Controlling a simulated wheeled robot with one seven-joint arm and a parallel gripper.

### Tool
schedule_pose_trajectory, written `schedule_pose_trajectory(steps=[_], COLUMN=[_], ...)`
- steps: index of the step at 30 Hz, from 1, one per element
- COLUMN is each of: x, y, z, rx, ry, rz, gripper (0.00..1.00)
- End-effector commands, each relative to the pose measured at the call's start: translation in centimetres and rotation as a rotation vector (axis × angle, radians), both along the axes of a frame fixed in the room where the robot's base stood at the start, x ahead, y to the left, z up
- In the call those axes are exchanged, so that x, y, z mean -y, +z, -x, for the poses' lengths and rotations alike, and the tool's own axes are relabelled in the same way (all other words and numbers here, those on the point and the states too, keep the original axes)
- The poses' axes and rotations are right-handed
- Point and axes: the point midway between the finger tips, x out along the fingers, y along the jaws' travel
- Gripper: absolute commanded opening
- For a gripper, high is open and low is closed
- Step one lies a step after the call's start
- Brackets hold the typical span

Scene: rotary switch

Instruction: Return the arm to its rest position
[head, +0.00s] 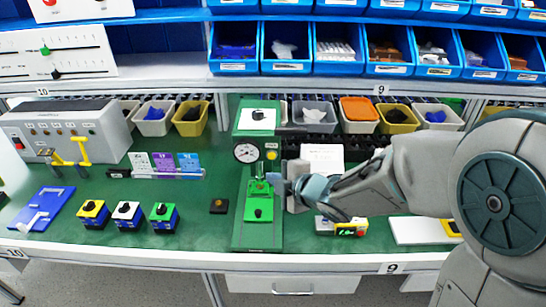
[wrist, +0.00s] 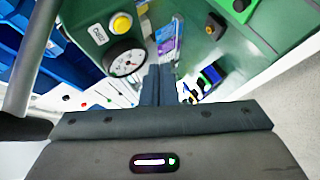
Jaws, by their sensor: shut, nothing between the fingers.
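My gripper (head: 272,183) is in front of the green panel stand, level with the middle of it, pointing left in the head view. In the wrist view its two dark fingers (wrist: 159,72) lie side by side, shut with nothing between them. My arm reaches in from the right over the bench. Three small blue switch boxes stand on the bench to the left: a yellow-topped one (head: 93,212), a white-topped one (head: 127,213) and a green-topped one (head: 163,214). My gripper is apart from them. Whether it touches the green stand cannot be told.
The green stand (head: 257,120) carries a round gauge (head: 246,152), also in the wrist view (wrist: 126,63), close to my gripper. Blue bins (head: 285,68) line the shelf above. A yellow-ended box (head: 350,229) sits below my forearm.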

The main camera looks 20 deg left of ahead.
Motion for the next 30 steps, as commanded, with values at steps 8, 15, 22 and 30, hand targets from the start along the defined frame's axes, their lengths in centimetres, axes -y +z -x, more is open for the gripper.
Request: schedule_pose_trajectory(steps=[8,15,22,30], x=[0.0,8.2,19.9,27.8], y=[0.0,1.3,2.0,1.8], z=[0.0,-2.2,0.4,9.8], rx=[0.000,-0.155,-0.454,-0.862], ry=[0.000,-0.382,-0.953,-1.517], rz=[0.000,0.010,-0.086,-0.301], gripper=[0.00,0.00,0.00,0.00])
